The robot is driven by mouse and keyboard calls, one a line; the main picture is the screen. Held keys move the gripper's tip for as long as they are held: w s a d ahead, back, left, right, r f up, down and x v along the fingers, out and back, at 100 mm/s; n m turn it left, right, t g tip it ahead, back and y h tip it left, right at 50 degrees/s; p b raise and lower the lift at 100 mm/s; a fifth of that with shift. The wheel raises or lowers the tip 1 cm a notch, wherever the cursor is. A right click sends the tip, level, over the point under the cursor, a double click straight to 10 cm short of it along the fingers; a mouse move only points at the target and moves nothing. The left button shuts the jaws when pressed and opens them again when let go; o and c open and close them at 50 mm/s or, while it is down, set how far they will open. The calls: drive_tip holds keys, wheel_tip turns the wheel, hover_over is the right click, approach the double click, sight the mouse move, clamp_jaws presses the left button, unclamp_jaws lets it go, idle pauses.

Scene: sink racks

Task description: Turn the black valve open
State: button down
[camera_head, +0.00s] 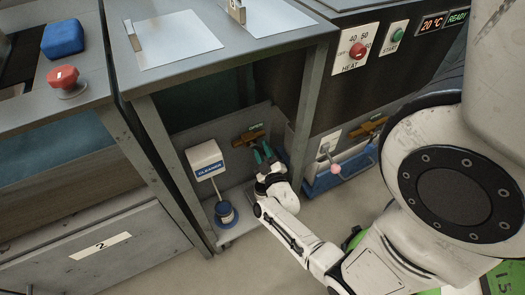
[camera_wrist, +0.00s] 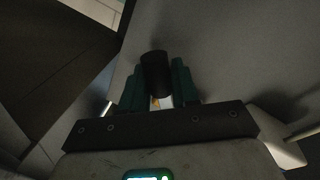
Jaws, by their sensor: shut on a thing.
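The black valve shows in the wrist view as a dark cylindrical handle (camera_wrist: 156,73) between my two green fingers. In the head view, an orange-brown valve body (camera_head: 247,138) with a small green label is fixed to the back panel under the middle counter. My gripper (camera_head: 264,154) reaches in under the counter, just right of and below that body. It is shut on the black handle, with a finger on each side. In the head view the handle is mostly hidden by my fingers, so I cannot tell how far it is turned.
A white cleaner box (camera_head: 206,159) with a tube to a blue-topped container (camera_head: 226,213) stands left of my gripper. A metal counter leg (camera_head: 304,118) rises close on the right. Beyond it are a pink-knobbed lever (camera_head: 335,169), another orange-brown valve (camera_head: 370,127) and a blue bin (camera_head: 340,172).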

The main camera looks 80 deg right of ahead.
drive_tip(key=c, duration=1)
unclamp_jaws()
drive_tip(key=p+v, duration=0.2)
drive_tip(key=v, duration=0.9)
drive_tip(key=shift+w, duration=0.1)
